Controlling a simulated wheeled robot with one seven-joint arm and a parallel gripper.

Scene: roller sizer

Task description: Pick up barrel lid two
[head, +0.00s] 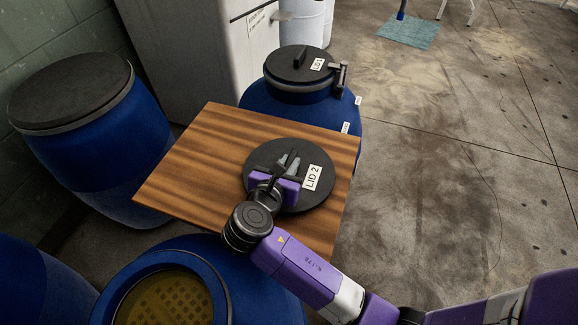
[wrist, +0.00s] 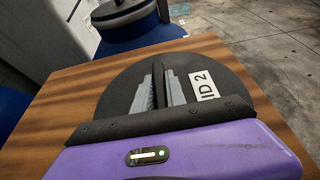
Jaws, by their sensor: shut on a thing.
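Barrel lid two is a round black lid (head: 318,200) with a white "LID 2" label, lying on a brown wooden board. It also shows in the wrist view (wrist: 225,110), with its label to the right of the fingers. My gripper (head: 287,163) is above the lid, its grey fingers shut on the upright black handle (wrist: 158,85) in the middle of the lid. The lid looks flat against the board; I cannot tell whether there is any gap beneath it. My gripper's purple body hides the near part of the lid in the wrist view.
The wooden board (head: 190,165) has bare room at its left. Behind it stands a blue barrel (head: 270,103) with a black lid labelled "LID 1" (head: 290,65). Another lidded blue barrel (head: 100,140) is at left. An open-topped blue barrel (head: 240,285) is in front. Floor (head: 430,150) is clear at right.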

